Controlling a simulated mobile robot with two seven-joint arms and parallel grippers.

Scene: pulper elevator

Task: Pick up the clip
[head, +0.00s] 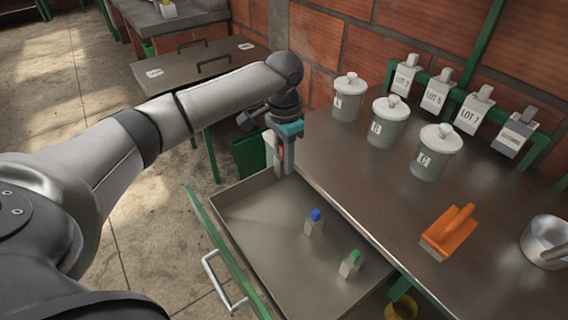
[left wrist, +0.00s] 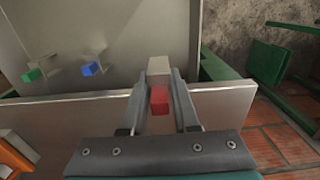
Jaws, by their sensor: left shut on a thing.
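My left gripper (head: 282,160) is shut on a clip with a red end and a pale body, and the clip shows between the fingers in the left wrist view (left wrist: 159,99). In the head view the gripper mostly hides this clip. The gripper hangs pointing down near the far end of the open drawer (head: 232,188). Two similar clips stand in the drawer: a blue-topped clip (head: 314,222) and a green-topped clip (head: 350,264). Both show in the left wrist view, blue (left wrist: 92,68) and green (left wrist: 34,74). My right gripper is out of view.
Several labelled holders (head: 437,90) line the brick wall. Another table (head: 195,66) stands behind my left arm. The drawer has bare floor around its clips.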

